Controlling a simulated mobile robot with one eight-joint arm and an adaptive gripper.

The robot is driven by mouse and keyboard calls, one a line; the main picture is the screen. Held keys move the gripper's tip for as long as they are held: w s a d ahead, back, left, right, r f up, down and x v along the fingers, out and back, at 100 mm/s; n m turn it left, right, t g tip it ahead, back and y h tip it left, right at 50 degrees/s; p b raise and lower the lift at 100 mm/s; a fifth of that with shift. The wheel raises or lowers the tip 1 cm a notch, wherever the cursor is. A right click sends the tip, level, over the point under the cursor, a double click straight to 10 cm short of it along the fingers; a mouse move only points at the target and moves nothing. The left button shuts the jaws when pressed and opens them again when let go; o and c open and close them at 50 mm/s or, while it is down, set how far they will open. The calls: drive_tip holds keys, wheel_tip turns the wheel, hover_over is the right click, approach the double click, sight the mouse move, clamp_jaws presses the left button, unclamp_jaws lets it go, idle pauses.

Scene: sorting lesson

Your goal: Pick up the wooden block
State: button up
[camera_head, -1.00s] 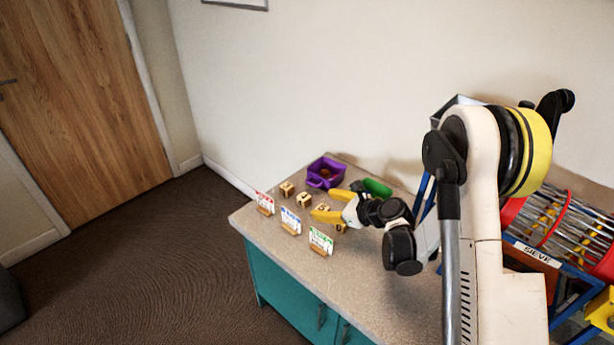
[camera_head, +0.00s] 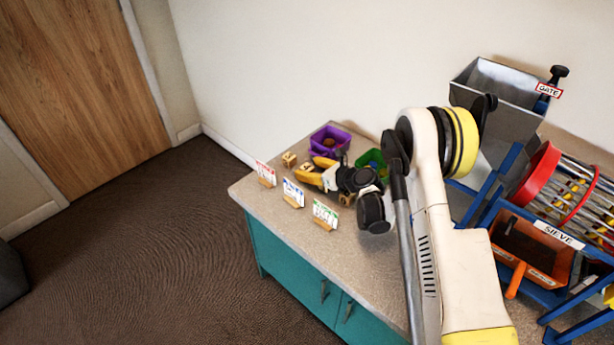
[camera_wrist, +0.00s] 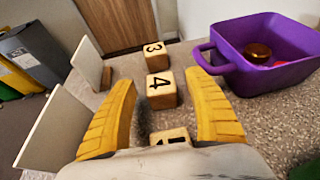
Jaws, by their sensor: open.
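Several small wooden number blocks stand in a row on the table. In the wrist view, block 3 (camera_wrist: 155,54) is farthest, and block 4 (camera_wrist: 161,94) stands between the fingers, apart from both. A nearer block (camera_wrist: 171,137) is partly hidden by the gripper body. In the head view, block 3 (camera_head: 289,159) stands beyond the fingertips, and another block (camera_head: 346,199) shows below the wrist. My gripper (camera_wrist: 160,80) is open and empty, its yellow fingers on either side of block 4. In the head view, my gripper (camera_head: 310,169) is low over the row.
A purple container (camera_head: 329,147) stands behind the blocks; it holds a brown round thing (camera_wrist: 258,52). A green container (camera_head: 367,161) is partly behind my arm. Red, blue and green cards (camera_head: 325,212) stand along the front. A sieve (camera_head: 559,234) and hopper (camera_head: 495,103) are right.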

sight(307, 167)
drive_tip(key=shift+w+a+f, duration=0.15)
drive_tip(key=shift+w+a, duration=0.1)
drive_tip(key=shift+w, duration=0.05)
drive_tip(key=shift+c, duration=0.5)
drive_tip(key=c, duration=1.1)
wheel_tip(307, 167, up, 10)
drive_tip(key=p, duration=0.4)
